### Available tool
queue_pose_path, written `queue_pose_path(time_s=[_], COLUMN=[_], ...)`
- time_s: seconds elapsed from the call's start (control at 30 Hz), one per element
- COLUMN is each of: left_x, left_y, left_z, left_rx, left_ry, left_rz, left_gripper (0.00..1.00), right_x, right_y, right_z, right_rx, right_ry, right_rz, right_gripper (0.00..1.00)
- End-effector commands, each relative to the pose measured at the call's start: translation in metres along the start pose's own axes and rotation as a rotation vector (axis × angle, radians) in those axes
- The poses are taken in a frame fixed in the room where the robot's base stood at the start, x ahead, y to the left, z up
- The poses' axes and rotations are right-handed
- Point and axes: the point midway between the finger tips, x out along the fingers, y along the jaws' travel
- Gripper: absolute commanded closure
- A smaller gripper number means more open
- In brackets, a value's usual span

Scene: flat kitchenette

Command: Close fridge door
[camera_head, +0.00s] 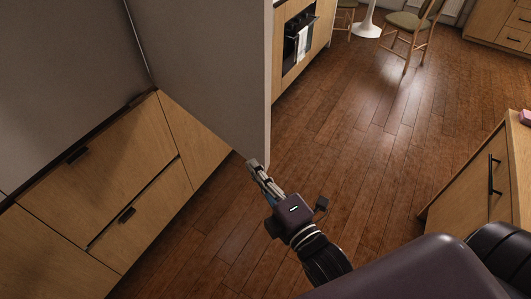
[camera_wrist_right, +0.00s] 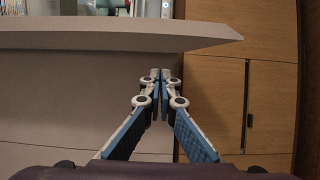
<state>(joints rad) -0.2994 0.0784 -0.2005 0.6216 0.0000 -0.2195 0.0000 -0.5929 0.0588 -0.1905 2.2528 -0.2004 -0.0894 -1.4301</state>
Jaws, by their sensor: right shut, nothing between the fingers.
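The fridge door (camera_head: 205,65) is a tall plain grey panel in the head view. It stands out at an angle from another grey panel (camera_head: 65,75) on the left, so it looks open. My right gripper (camera_head: 255,165) is shut and empty, with its fingertips at the door's lower corner. I cannot tell whether they touch it. In the right wrist view my right gripper (camera_wrist_right: 160,75) shows its fingers together, pointing at a grey slab edge (camera_wrist_right: 110,38), probably the door's. My left gripper is not in view.
Wooden drawers (camera_head: 105,195) with dark handles lie below the grey panels. An oven (camera_head: 298,38) with a white towel stands beyond the door. A wooden cabinet (camera_head: 485,185) is on the right, chairs (camera_head: 410,22) at the back. The wooden floor (camera_head: 350,130) between is clear.

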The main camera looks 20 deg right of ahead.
Motion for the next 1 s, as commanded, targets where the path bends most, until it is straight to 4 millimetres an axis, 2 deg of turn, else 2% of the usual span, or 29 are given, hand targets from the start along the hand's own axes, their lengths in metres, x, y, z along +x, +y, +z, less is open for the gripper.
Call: queue_pose_path(time_s=[0.07, 0.2, 0.33, 0.83, 1.0], left_x=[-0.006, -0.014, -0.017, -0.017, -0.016], left_y=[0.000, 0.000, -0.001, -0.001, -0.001], left_z=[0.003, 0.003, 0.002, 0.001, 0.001], left_rx=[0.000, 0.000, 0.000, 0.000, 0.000], left_ry=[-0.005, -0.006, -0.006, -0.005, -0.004], left_rz=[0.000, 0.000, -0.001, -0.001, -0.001], left_gripper=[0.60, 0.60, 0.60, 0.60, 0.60], right_x=[0.013, 0.015, 0.018, 0.018, 0.016], right_y=[0.004, 0.003, 0.001, 0.000, -0.001], right_z=[0.000, 0.023, 0.034, 0.040, 0.048], right_rx=[0.001, -0.003, -0.001, 0.000, -0.002], right_ry=[0.000, 0.001, 0.001, 0.001, 0.006], right_rz=[0.002, -0.001, -0.002, -0.001, -0.001], right_gripper=[1.00, 1.00, 1.00, 1.00, 1.00])
